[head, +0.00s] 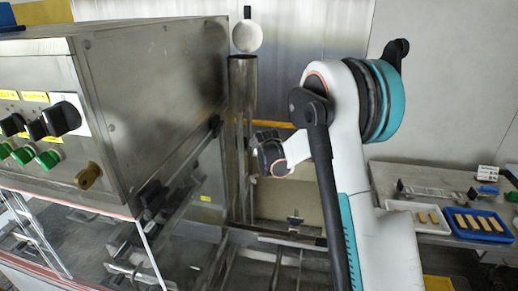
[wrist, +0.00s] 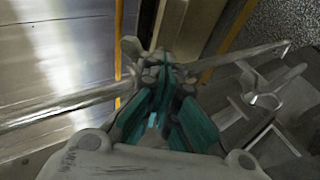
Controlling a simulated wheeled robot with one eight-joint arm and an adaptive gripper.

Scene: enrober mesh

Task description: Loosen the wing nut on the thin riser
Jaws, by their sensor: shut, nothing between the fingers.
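My gripper (wrist: 160,65) points away from the wrist camera, its teal fingers drawn together with nothing visible between them. A small pale rounded lobe (wrist: 130,46) shows right beside the fingertips; it may be a wing of the wing nut, but I cannot tell whether the fingers touch it. A long thin metal rod (wrist: 62,108) runs across behind the fingers. In the head view my gripper (head: 268,157) is a dark shape just right of the upright metal risers (head: 240,165). The wing nut cannot be made out there.
A large steel cabinet (head: 150,95) with knobs and green buttons fills the left. A thick upright cylinder (head: 243,85) stands behind my gripper. Metal rails lie below. A side table at right holds a white tray (head: 393,206) and a blue tray (head: 452,230) of bars.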

